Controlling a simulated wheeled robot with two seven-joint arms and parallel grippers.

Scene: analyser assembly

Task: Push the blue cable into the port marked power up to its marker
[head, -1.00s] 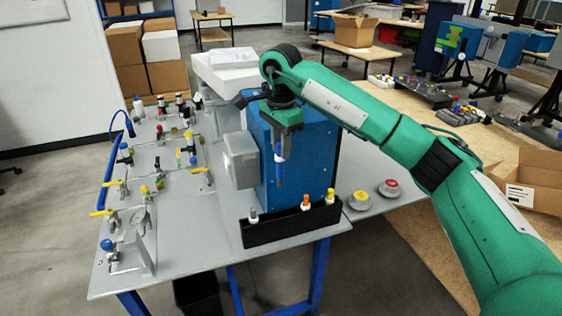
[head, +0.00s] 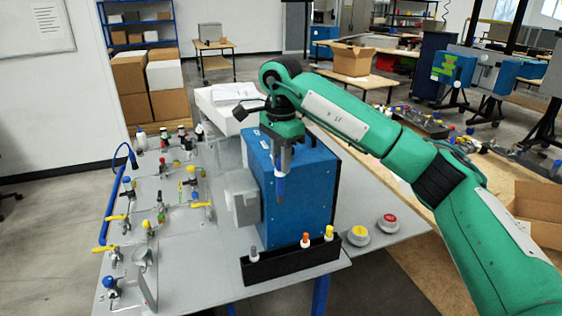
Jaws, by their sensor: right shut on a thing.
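The blue cable (head: 281,188) hangs upright, pointing down, below my right gripper (head: 284,168), which is shut on its upper part. Both appear in front of the blue analyser (head: 312,205). A gap to the black rack below shows in the picture; the exact distance to the analyser's face cannot be told. I cannot make out the port marked power or the cable's marker at this size. My left gripper is out of view.
A black rack (head: 290,264) with grey, orange and yellow plugs stands at the bench's front edge. A grey box (head: 243,198) sits at the analyser's left. Valves and pipes fill the left. Yellow (head: 358,236) and red (head: 388,223) round knobs lie right.

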